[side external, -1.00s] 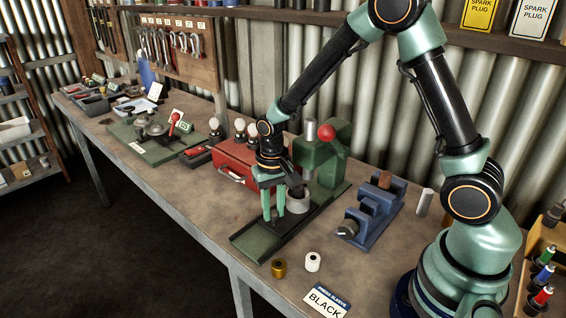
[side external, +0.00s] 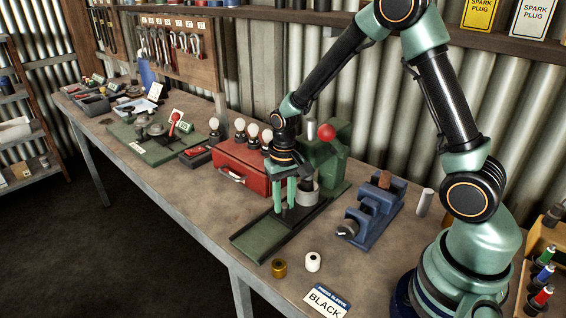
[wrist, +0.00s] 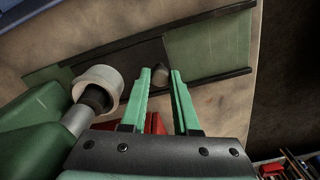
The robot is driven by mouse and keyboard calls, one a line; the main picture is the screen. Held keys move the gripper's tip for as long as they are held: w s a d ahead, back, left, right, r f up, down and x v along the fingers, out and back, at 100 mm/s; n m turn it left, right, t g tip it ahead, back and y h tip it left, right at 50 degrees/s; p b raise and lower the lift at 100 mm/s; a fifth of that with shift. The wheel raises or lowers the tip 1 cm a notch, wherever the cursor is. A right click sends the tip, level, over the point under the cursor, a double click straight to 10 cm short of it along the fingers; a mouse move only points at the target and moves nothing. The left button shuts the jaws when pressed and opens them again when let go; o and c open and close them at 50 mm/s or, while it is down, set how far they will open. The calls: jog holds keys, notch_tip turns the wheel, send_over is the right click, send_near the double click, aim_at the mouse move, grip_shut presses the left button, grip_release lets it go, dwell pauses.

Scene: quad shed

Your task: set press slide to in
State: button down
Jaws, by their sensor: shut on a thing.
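The green press (side external: 328,160), with a red ball (side external: 326,132) on its lever, stands at the back of its base. A long green base track (side external: 260,240) with dark rails runs forward from it. A pale ring-shaped cup (side external: 307,191) on the slide sits near the press; in the wrist view the cup (wrist: 99,82) is close to the press's metal ram (wrist: 76,121). My gripper (side external: 286,206) is low over the track, its green fingers shut on the slide's small knob; the knob (wrist: 160,77) shows between the fingertips in the wrist view.
A red toolbox (side external: 238,168) stands left of the press, with white-topped round items behind it. A blue vise-like fixture (side external: 375,210) is at the right. A brass sleeve (side external: 279,267), a white sleeve (side external: 313,262) and a BLACK card (side external: 326,302) lie in front.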

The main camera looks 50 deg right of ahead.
jog(key=shift+d, duration=0.25)
jog(key=c, duration=0.7)
grip_release()
jog(key=shift+o, duration=0.2)
notch_tip(320, 180, up, 12)
jog(key=shift+r, duration=0.15)
jog(key=s+a+r+n+t, duration=0.1)
jog(key=s+r+n+t, duration=0.3)
jog(key=s+r, duration=0.4)
jog(key=shift+s+a+r+t, duration=0.25)
jog(key=shift+s+t, duration=0.55)
jog(key=shift+s, duration=0.45)
